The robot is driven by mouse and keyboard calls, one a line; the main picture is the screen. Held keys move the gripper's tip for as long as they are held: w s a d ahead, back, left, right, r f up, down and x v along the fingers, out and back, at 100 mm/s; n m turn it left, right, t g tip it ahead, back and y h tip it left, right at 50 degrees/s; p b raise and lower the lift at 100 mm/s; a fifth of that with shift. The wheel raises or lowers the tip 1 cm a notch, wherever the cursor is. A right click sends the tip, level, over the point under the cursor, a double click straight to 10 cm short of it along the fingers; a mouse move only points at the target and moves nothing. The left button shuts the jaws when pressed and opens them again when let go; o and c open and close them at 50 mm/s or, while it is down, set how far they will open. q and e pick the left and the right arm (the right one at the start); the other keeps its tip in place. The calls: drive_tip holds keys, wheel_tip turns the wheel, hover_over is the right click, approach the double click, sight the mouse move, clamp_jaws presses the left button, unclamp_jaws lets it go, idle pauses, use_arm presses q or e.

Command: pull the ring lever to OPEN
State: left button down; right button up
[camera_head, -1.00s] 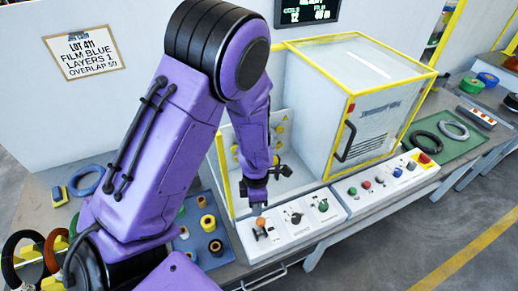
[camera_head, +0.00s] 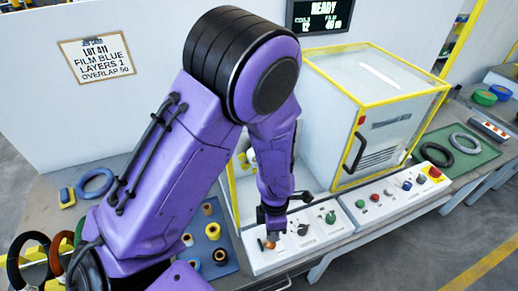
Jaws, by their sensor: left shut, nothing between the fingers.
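The lever with an orange knob (camera_head: 269,244) stands at the left end of the white control panel (camera_head: 311,243). I take it for the ring lever; its position marks are too small to read. My left gripper (camera_head: 273,234) points down, right at the orange knob. It is shut and holds nothing. The fingertips partly hide the knob, and I cannot tell whether they touch it. My right gripper is out of view.
A yellow-framed cabinet (camera_head: 372,105) stands behind the panels. A second panel with buttons (camera_head: 395,194) lies to the right. A blue tray with spools (camera_head: 214,250) lies left of the lever. A screen (camera_head: 318,14) at the back reads READY.

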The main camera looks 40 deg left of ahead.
use_arm(q)
drive_tip(key=shift+s+d+f, duration=0.15)
drive_tip(key=shift+s+f, duration=0.15)
drive_tip(key=shift+s, duration=0.15)
wheel_tip(320, 180, up, 12)
drive_tip(key=w+d, duration=0.1)
drive_tip(key=shift+w+d, duration=0.25)
drive_tip(key=shift+w, duration=0.1)
drive_tip(key=shift+s+r, duration=0.1)
